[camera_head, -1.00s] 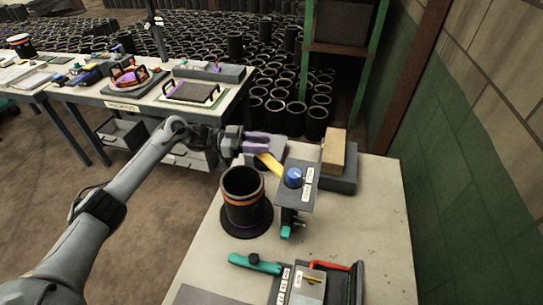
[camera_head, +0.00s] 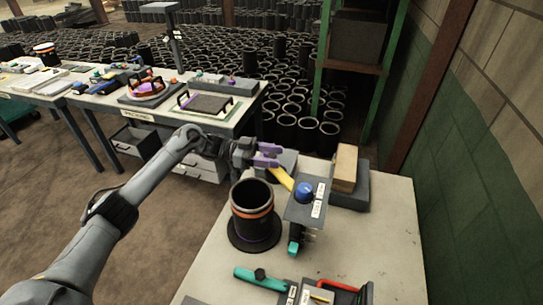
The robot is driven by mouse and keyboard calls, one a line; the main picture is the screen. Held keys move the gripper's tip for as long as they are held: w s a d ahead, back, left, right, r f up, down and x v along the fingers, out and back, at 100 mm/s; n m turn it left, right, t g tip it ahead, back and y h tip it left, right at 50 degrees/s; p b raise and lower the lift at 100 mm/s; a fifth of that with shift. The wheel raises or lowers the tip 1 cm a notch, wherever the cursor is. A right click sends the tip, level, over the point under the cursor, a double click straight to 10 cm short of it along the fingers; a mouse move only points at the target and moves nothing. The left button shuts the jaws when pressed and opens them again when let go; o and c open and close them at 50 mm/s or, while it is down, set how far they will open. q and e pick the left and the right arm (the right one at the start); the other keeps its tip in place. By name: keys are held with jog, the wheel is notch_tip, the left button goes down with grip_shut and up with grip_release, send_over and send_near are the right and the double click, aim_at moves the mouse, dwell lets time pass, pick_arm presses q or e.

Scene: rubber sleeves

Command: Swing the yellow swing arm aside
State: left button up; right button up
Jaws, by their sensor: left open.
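The yellow swing arm (camera_head: 281,178) is a short bar reaching up and left from a grey bracket (camera_head: 307,208) with a blue knob (camera_head: 304,192). It lies behind and right of a black sleeve (camera_head: 252,210) with an orange band, upright on a round black base. My left gripper (camera_head: 269,155) has purple fingers and is open at the far end of the yellow arm. The fingers are close to that end; I cannot tell whether they touch it. My right gripper is not in view.
A wooden block (camera_head: 345,167) on a dark grey base stands right of the bracket. A teal-handled tool (camera_head: 260,278) and a red-handled fixture (camera_head: 338,286) are at the front. The bench's right side (camera_head: 385,235) is clear. A packing table (camera_head: 160,112) stands behind left.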

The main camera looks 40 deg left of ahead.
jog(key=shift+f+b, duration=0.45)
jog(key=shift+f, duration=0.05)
pick_arm(q)
jog(key=v, duration=0.7)
jog(key=shift+a, duration=0.25)
jog(key=shift+s, duration=0.15)
